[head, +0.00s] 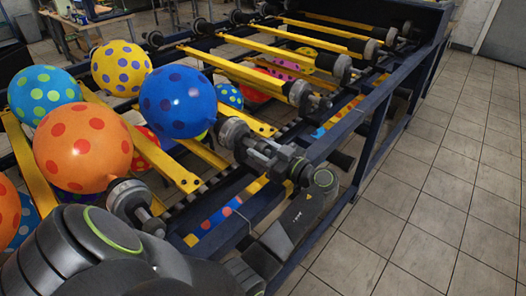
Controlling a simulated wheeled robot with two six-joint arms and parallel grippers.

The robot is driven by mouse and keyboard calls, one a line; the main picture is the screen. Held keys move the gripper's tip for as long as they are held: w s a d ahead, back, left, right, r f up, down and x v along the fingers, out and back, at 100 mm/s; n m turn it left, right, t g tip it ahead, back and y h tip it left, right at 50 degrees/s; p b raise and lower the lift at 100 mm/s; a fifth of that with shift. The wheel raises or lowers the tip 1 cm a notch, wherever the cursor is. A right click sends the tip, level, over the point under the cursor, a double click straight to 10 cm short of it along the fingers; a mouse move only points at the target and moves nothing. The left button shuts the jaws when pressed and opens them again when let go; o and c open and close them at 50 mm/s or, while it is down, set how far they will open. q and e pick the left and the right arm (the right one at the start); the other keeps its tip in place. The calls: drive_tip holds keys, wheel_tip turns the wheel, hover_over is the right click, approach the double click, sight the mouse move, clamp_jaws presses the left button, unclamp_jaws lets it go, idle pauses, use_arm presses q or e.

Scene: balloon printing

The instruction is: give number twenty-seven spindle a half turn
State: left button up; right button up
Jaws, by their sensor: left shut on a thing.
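The spindle (233,133) is a grey round hub at the near rail of the balloon machine, at the end of a yellow bar. A blue balloon with dark dots (178,102) sits just left of it. My left gripper (262,152) reaches in from the right side of the rail and is shut on the spindle's outer end. The fingers partly hide that end. No number can be read on the spindle, so I cannot tell whether it is number twenty-seven. My right gripper is not in view.
Similar spindles (130,200) line the near rail (375,110). An orange balloon (82,147), a yellow balloon (121,68) and a blue-green balloon (44,94) crowd the left. Yellow bars (160,158) cross the frame. The tiled floor (440,190) at right is clear.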

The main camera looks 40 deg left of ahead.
use_arm(q)
drive_tip(key=m, duration=0.3)
drive_tip(key=shift+m, duration=0.3)
drive_tip(key=shift+w+m, duration=0.1)
drive_tip(key=shift+m, duration=0.5)
drive_tip(key=shift+r, duration=0.1)
drive_tip(key=o, duration=1)
drive_tip(key=shift+f+b, duration=0.2)
drive_tip(key=shift+b, duration=0.1)
